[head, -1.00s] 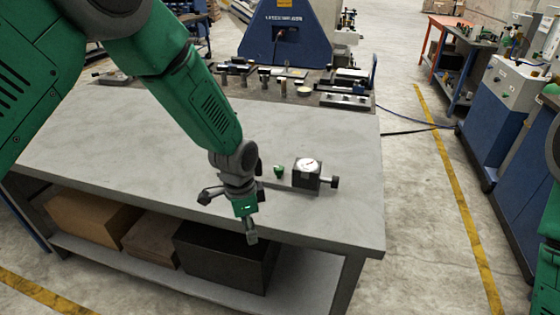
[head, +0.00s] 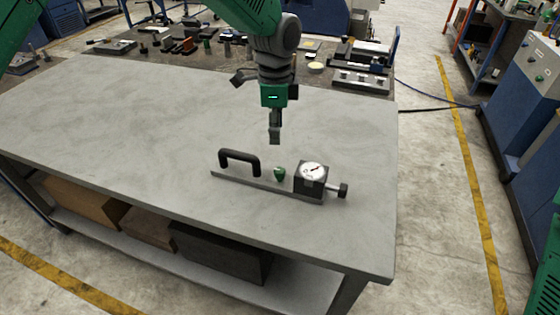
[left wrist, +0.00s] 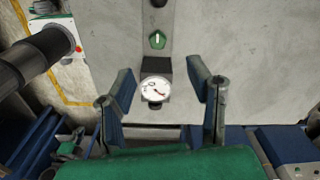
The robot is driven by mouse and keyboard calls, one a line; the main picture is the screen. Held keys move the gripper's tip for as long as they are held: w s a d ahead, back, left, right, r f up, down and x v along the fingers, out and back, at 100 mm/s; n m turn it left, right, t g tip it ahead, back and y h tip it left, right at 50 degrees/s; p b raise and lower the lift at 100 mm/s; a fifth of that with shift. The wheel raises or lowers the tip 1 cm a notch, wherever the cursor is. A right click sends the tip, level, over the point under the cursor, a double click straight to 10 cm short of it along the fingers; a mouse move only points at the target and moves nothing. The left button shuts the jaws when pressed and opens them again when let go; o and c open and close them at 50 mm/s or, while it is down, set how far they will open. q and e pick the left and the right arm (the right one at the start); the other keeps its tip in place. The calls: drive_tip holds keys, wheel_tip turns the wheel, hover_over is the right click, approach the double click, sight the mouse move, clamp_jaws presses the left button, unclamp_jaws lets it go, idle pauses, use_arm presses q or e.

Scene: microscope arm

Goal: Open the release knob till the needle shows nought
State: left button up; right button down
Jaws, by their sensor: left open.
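A device with a grey bar base (head: 235,178) lies near the front right of the grey table. It carries a black handle (head: 240,157), a small green knob (head: 280,173) and a black block (head: 309,187) with a white dial (head: 314,169). The dial's needle is slanted; its figures are too small to read. In the left wrist view the green knob (left wrist: 157,40) has a white mark, and the dial (left wrist: 156,89) shows between my fingers. My left gripper (head: 274,128) is open and empty, above and behind the device, apart from it. My right gripper is not in view.
A black side knob (head: 343,190) sticks out right of the block. The table (head: 130,130) is clear to the left. Tools and metal parts stand on a dark strip at the back, including a block (head: 361,79). Boxes lie on the lower shelf.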

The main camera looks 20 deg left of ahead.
sight(282, 170)
use_arm(q)
drive_tip(key=f, duration=0.4)
drive_tip(key=d+f, duration=0.1)
drive_tip(key=f, duration=0.7)
drive_tip(key=shift+s+d+p, duration=0.15)
drive_tip(key=shift+s+p, duration=0.05)
drive_tip(key=shift+p, duration=0.2)
drive_tip(key=shift+a+f, duration=0.45)
drive_tip(key=shift+d, duration=0.15)
drive_tip(key=shift+c, duration=0.3)
drive_tip(key=shift+w+d+r, duration=0.1)
drive_tip(key=shift+d+r, duration=0.05)
drive_tip(key=shift+d, duration=0.3)
clamp_jaws()
